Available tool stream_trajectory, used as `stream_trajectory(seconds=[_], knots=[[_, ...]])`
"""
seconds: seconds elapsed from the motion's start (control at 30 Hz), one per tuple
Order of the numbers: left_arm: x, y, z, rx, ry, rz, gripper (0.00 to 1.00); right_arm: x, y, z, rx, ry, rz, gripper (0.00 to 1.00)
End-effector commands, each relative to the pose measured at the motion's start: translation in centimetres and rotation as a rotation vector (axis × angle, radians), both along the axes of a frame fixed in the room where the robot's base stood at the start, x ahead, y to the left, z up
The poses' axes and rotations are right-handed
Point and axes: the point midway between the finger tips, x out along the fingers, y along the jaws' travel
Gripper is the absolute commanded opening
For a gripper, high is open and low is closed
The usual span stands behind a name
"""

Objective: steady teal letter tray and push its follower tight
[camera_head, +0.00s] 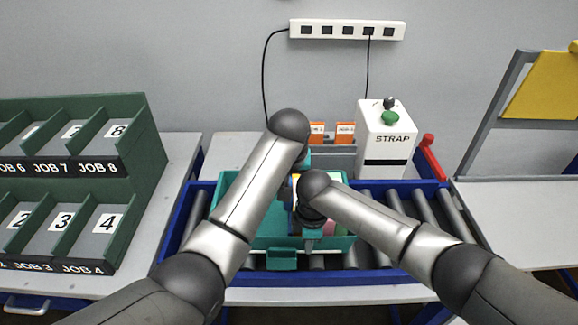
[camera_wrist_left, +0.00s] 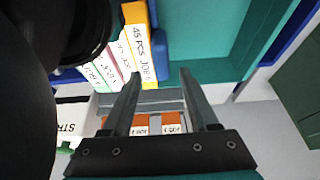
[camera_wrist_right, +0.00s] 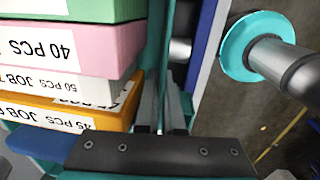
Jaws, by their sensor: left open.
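The teal letter tray (camera_head: 232,205) sits on the roller conveyor. Its right part holds packed bundles, including a yellow-orange one (camera_wrist_left: 138,42) and a pink one (camera_wrist_right: 70,48). The blue follower (camera_wrist_left: 160,32) stands against or very close to the yellow-orange bundle; it also shows in the right wrist view (camera_wrist_right: 42,143). The tray's left part is empty. My right gripper (camera_wrist_right: 160,115) straddles the near wall, with its fingers close on both sides. My left gripper (camera_wrist_left: 160,78) is open and empty at the far wall. My arms hide much of the tray in the head view.
The conveyor has blue side rails (camera_head: 190,215). A white STRAP machine (camera_head: 385,140) with a green button stands behind at right. Orange job cards (camera_head: 345,132) stand behind the tray. A green pigeonhole rack (camera_head: 140,130) stands at left.

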Motion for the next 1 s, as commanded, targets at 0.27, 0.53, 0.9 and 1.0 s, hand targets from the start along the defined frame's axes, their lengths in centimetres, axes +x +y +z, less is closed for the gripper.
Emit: stream_trajectory(seconds=[0.27, 0.53, 0.9, 1.0], knots=[[-1.8, -0.1, 4.5, -0.002, -0.004, 0.000, 0.60, 0.0, 0.0, 0.0, 0.000, -0.001, 0.000, 0.00], [-3.0, 0.0, 7.3, -0.001, -0.001, 0.000, 0.60, 0.0, 0.0, 0.0, 0.000, -0.001, 0.000, 0.00], [-3.2, 0.0, 7.7, -0.001, 0.000, 0.000, 0.60, 0.0, 0.0, 0.0, 0.000, -0.001, 0.000, 0.00], [-3.2, 0.0, 7.7, -0.001, 0.000, 0.000, 0.60, 0.0, 0.0, 0.0, 0.001, -0.001, 0.000, 0.00]])
